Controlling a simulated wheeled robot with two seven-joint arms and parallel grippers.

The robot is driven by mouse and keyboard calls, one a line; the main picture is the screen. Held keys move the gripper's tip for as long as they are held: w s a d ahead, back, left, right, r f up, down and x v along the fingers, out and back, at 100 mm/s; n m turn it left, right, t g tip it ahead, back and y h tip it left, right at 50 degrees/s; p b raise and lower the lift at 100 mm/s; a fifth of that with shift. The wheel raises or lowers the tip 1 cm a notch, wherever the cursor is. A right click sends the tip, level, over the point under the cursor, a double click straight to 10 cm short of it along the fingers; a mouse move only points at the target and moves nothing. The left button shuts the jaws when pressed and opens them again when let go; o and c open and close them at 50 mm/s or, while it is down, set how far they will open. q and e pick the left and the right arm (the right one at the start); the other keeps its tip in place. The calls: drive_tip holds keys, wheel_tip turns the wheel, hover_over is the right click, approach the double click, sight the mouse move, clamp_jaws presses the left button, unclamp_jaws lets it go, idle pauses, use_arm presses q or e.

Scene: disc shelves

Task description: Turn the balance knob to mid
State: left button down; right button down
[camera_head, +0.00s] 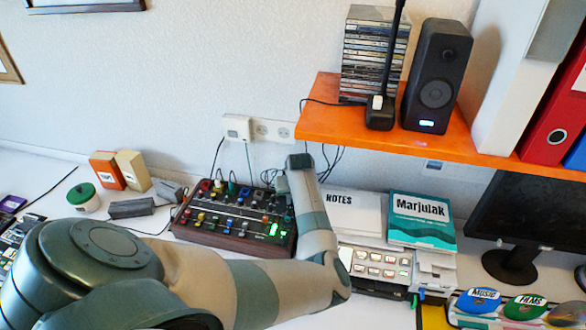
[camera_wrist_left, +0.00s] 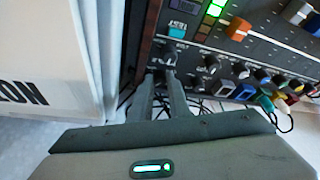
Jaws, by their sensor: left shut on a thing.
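The dark mixer console (camera_head: 215,232), with many knobs, sliders and lit green lights, stands on the white table. It also shows in the left wrist view (camera_wrist_left: 225,62). My left gripper (camera_wrist_left: 163,80) is at the console's edge beside the lit level column, its two fingers close together. It is shut on a small dark knob (camera_wrist_left: 160,76), mostly hidden between the fingertips. The knob's pointer cannot be made out, nor its label read for sure. In the head view my arm covers the console's right end. My right gripper is not in view.
A white case marked NOTES (camera_head: 345,212) and a teal book (camera_head: 422,220) lie right of the console. An orange shelf (camera_head: 325,122) overhangs behind, with a black speaker (camera_head: 436,75). Cables run behind the console. Small boxes (camera_head: 107,170) stand at left.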

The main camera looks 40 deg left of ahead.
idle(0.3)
use_arm(q)
drive_tip(key=c, duration=1.9)
unclamp_jaws()
drive_tip(key=shift+c, duration=0.2)
